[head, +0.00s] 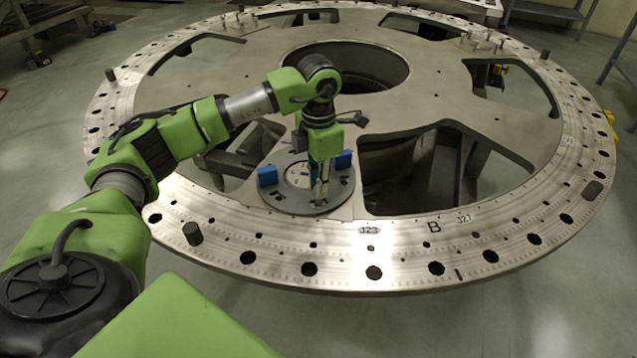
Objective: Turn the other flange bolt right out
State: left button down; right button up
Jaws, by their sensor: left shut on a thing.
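A round grey flange (290,204) lies on the big turret plate, near its front edge. It has a pale centre disc and two blue blocks, one at its left (267,176) and one at its right (343,160). My left gripper (320,194) points straight down over the front right part of the flange. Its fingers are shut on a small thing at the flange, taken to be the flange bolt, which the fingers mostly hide. Small dark spots show on the flange; I cannot tell whether they are bolts or holes. My right gripper is not in view.
The large ring-shaped turret plate (400,232) has wide openings and many rim holes. A dark peg (193,234) stands on the rim at front left, another (110,75) at far left. Small upright pins (240,18) stand at the back.

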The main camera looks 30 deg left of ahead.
pick_arm(q)
jog(key=shift+r+p, duration=2.05)
jog(key=shift+r, duration=1.25)
jog(key=shift+f, duration=0.1)
